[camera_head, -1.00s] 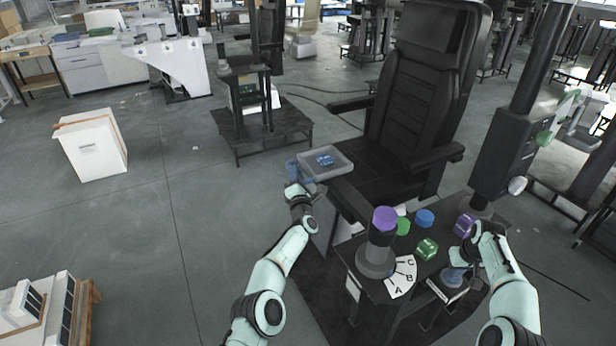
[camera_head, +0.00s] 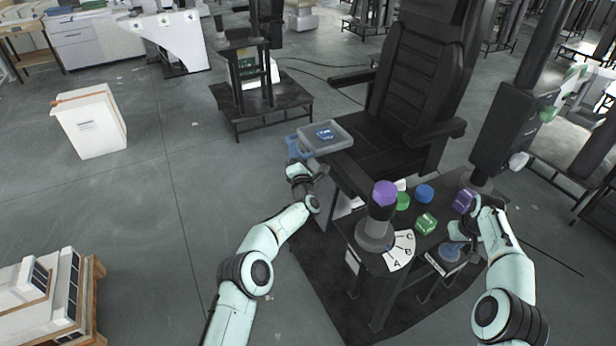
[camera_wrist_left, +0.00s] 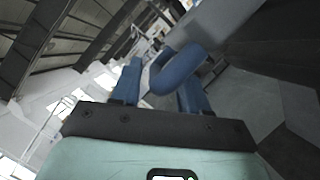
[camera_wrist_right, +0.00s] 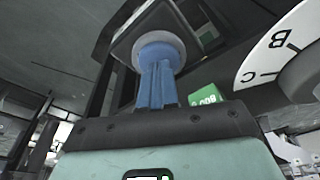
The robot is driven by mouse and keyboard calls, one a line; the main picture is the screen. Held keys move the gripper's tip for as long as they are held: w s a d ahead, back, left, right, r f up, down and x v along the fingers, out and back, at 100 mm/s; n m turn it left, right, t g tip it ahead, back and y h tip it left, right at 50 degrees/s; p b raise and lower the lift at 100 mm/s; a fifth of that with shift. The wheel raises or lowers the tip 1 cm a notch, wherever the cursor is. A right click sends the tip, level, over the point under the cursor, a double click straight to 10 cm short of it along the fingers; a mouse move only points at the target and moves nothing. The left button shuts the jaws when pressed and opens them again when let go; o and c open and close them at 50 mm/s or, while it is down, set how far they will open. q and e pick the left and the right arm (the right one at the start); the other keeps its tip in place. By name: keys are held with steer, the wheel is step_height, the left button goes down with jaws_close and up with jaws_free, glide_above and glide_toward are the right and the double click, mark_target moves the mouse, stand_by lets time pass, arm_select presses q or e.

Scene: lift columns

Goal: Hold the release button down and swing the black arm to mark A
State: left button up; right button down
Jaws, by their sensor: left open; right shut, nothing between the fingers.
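The black arm (camera_head: 351,190) runs from the dark post with a purple cap (camera_head: 385,193) up to a grey tray (camera_head: 341,149) beside the chair. A white scale (camera_head: 400,251) with marks A, B and C lies at the post's foot; I cannot tell which mark the arm is set to. My left gripper (camera_head: 296,168) is open at the tray's blue handle; in the left wrist view the handle (camera_wrist_left: 182,68) lies between the fingers (camera_wrist_left: 160,90). My right gripper (camera_head: 456,240) is shut and empty, fingertips (camera_wrist_right: 156,68) at the round blue button (camera_wrist_right: 160,47); contact or pressing is unclear.
Blue (camera_head: 425,193) and green (camera_head: 403,201) round pieces, a green cube (camera_head: 426,222) and a purple block (camera_head: 463,200) sit near the scale. The black chair (camera_head: 425,85) stands behind. Open floor lies to the left, with a white box (camera_head: 90,122).

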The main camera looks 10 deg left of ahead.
arm_select(q)
steer(key=v, duration=1)
arm_select(e)
steer(key=shift+f, duration=0.1)
stand_by(0.6)
steer(key=shift+w+v, duration=0.25)
steer(key=shift+v, duration=0.95)
arm_select(q)
steer(key=shift+w+r, duration=0.1)
steer(key=shift+r, duration=0.25)
arm_select(e)
steer(key=shift+w+v, duration=0.25)
steer(key=shift+v, duration=0.95)
steer(key=shift+w+v, duration=0.25)
steer(key=shift+v, duration=0.9)
steer(key=shift+a, duration=0.1)
